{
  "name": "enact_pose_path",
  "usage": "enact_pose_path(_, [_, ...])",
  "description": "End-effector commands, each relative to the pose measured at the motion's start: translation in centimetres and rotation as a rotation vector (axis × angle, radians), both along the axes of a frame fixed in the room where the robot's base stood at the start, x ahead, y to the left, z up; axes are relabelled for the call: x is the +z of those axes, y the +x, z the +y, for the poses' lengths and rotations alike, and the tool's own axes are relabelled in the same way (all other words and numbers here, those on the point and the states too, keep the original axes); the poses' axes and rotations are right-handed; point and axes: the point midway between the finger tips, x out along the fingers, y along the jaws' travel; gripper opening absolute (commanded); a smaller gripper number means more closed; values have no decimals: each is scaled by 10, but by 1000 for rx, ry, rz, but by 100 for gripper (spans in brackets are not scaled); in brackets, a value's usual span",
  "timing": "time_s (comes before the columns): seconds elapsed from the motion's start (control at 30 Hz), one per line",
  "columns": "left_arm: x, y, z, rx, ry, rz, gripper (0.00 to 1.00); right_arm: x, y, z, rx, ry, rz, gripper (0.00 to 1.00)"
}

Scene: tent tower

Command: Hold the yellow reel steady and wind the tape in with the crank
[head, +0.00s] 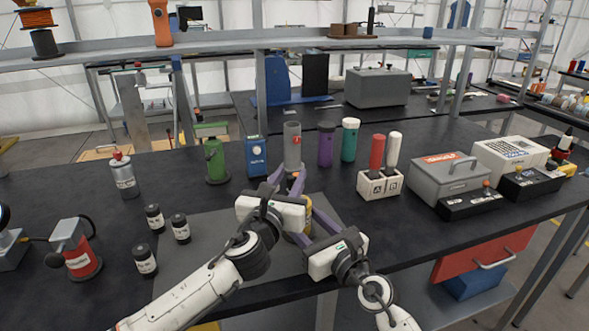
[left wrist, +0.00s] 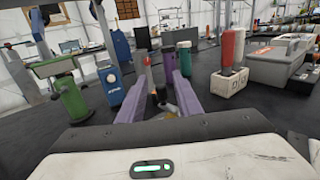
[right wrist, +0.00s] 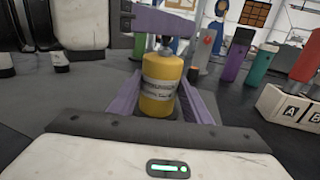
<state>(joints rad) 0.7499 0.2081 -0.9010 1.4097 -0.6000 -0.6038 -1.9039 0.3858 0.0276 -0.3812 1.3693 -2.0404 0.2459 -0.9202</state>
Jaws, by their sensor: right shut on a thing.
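The yellow reel (right wrist: 160,92) is a small upright yellow cylinder with a grey printed label. My right gripper (right wrist: 164,82) has its purple fingers on both sides of it and is shut on it. In the head view the reel (head: 304,233) is mostly hidden behind my arms. A small grey crank part (right wrist: 165,47) shows above the reel. My left gripper (head: 286,181) is above the reel, and one of its purple fingers crosses the top of the right wrist view. In the left wrist view its fingers (left wrist: 150,75) are apart, with a small dark part between them lower down.
Behind stand a grey cylinder (head: 292,148), a blue box (head: 256,156), a green canister (head: 215,162) and a purple cylinder (head: 326,146). A white holder with red and white handles (head: 380,186) is right. Several black bottles (head: 180,229) stand left. The grey mat (head: 205,260) has bare room.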

Motion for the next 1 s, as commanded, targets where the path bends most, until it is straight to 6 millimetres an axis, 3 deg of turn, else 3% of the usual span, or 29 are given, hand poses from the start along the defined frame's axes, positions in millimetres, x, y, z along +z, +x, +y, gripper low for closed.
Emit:
enact_pose_path(0.3, [0, 35, -10, 0, -1, 0, 32, -1, 0, 0, 0, -1, 1, 7])
enact_pose_path(0.73, [0, 41, -11, -2, 0, 0, 32, -1, 0, 0, 0, -1, 1, 7])
enact_pose_path(0.9, [0, 41, -11, -1, 0, 0, 3, -1, 0, 0, 0, -1, 1, 7])
enact_pose_path(1.0, [0, 41, -11, -1, 0, 0, 0, -1, 0, 0, 0, -1, 1, 7])
